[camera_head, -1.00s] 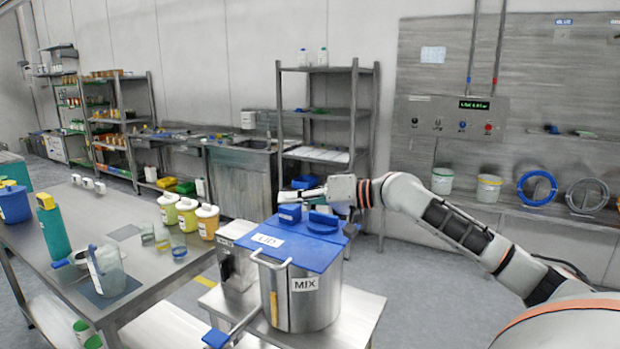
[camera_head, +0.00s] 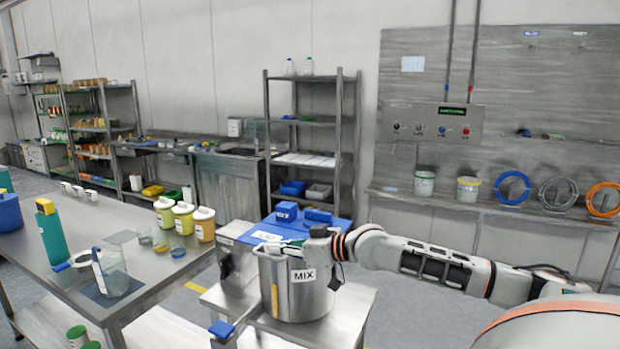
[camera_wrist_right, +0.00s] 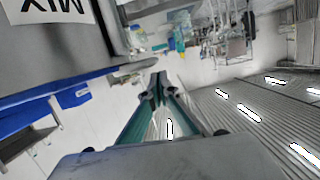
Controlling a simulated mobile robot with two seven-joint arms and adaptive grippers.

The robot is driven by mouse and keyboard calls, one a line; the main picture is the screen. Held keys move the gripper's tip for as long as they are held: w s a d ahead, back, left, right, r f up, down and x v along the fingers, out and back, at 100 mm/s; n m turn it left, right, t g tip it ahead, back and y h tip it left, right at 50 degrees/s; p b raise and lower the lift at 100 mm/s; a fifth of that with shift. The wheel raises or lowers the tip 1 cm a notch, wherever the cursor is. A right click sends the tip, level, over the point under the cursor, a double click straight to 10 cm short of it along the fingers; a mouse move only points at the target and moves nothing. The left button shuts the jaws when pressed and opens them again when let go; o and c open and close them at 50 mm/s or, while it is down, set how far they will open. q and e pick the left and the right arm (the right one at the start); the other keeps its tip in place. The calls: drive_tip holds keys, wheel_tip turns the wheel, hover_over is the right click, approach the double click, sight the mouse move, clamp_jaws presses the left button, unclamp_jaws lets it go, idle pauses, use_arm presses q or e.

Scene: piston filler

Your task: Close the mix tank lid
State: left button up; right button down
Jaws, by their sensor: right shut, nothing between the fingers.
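The steel mix tank (camera_head: 285,297) with its "MIX" label stands on a small steel table. Its blue lid (camera_head: 342,229), with a white "LID" label and raised blue blocks, spans the tank top. In the right wrist view, which is upside down, the lid's blue edge (camera_wrist_right: 92,76) runs along the tank rim; whether it is fully seated I cannot tell. My right gripper (camera_head: 268,246) is shut and empty at the tank's upper front, hiding part of the lid's front edge. The shut fingertips (camera_wrist_right: 158,84) show beside the tank in the wrist view. My left gripper is not in view.
A steel table (camera_head: 165,268) at left holds lidded jars (camera_head: 183,217), a teal bottle (camera_head: 51,235) and a clear jug (camera_head: 112,272). A grey box (camera_head: 236,262) adjoins the tank. A blue-ended handle (camera_head: 222,328) projects at front left. Floor right of the tank is clear.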

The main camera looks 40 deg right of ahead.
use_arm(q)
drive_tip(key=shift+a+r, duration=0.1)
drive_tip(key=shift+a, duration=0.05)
use_arm(e)
drive_tip(key=shift+f, duration=0.7)
drive_tip(key=shift+s+a+f, duration=0.1)
